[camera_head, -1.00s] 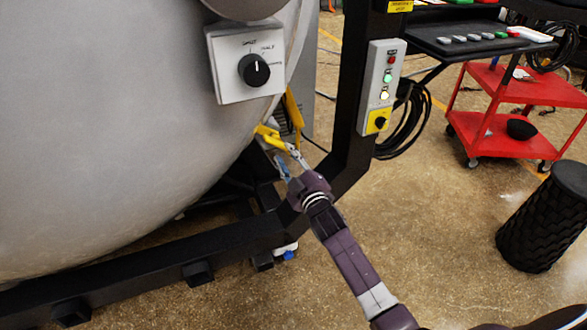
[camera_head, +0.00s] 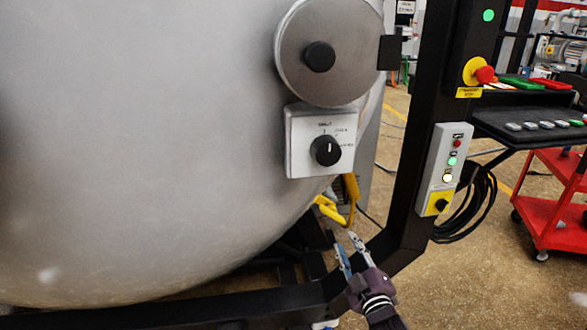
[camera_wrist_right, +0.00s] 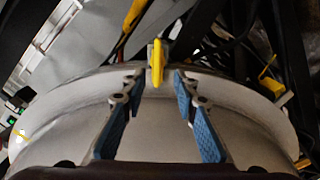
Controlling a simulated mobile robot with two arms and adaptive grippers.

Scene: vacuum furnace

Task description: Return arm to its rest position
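My right gripper (camera_head: 346,243) is at the lower middle of the head view, in front of the black frame and below the furnace's curved wall. Its two blue-padded fingers are spread with nothing between them; the right wrist view also shows the open gripper (camera_wrist_right: 157,88). A yellow handle (camera_head: 329,208) shows just above the fingertips in the head view, apart from them. In the right wrist view the yellow handle (camera_wrist_right: 157,64) stands beyond the gap between the fingertips. My left gripper is in neither view.
The grey furnace body (camera_head: 150,130) fills the left. A knob panel (camera_head: 305,155) and round cover (camera_head: 345,40) are on it. A black frame post (camera_head: 411,150) carries a button box (camera_head: 445,168) and an emergency stop (camera_head: 484,75). A red cart (camera_head: 550,215) stands at the right.

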